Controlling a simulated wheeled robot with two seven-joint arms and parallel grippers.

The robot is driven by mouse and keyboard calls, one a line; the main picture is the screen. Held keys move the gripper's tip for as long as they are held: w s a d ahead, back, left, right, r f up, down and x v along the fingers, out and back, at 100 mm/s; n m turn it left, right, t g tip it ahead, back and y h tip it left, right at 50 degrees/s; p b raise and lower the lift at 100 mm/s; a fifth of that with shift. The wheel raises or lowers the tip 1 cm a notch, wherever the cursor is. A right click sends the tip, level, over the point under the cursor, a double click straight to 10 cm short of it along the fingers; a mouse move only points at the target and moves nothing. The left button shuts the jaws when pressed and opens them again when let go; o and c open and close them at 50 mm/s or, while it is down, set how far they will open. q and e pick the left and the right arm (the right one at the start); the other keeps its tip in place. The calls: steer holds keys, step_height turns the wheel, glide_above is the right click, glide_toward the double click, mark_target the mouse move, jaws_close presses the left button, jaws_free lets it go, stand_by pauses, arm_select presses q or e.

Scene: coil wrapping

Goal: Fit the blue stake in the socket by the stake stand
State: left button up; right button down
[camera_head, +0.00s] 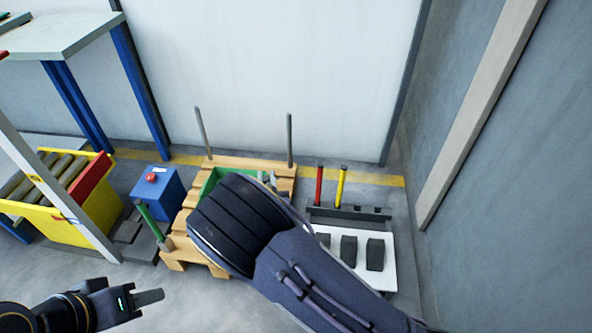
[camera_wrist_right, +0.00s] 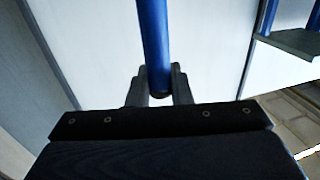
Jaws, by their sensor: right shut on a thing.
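The blue stake (camera_wrist_right: 153,40) is in my right gripper (camera_wrist_right: 160,86), between its two fingers, in the right wrist view. The head view does not clearly show the stake; my right wrist covers that area. The stake stand (camera_head: 348,213) is a dark rack holding a red stake (camera_head: 319,186) and a yellow stake (camera_head: 340,187), right of my right wrist. I cannot make out the socket by the stand; my right arm covers the near right part of the wooden pallet (camera_head: 190,218). My left gripper (camera_head: 150,298) is low at the left, away from these things, seen side-on.
Two grey posts stand at the pallet's far side, and a green stake (camera_head: 150,221) leans at its left. A blue box (camera_head: 157,193) with a red button and a yellow roller conveyor (camera_head: 70,225) stand left. A white tray (camera_head: 386,245) with dark blocks lies right.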

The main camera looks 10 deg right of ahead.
arm_select(q)
steer(key=shift+s, duration=0.55)
arm_select(e)
steer(key=s+a, duration=0.2)
steer(key=shift+s+a+r+y, duration=0.15)
steer(key=shift+s+r+y, duration=0.15)
steer(key=shift+r, duration=0.05)
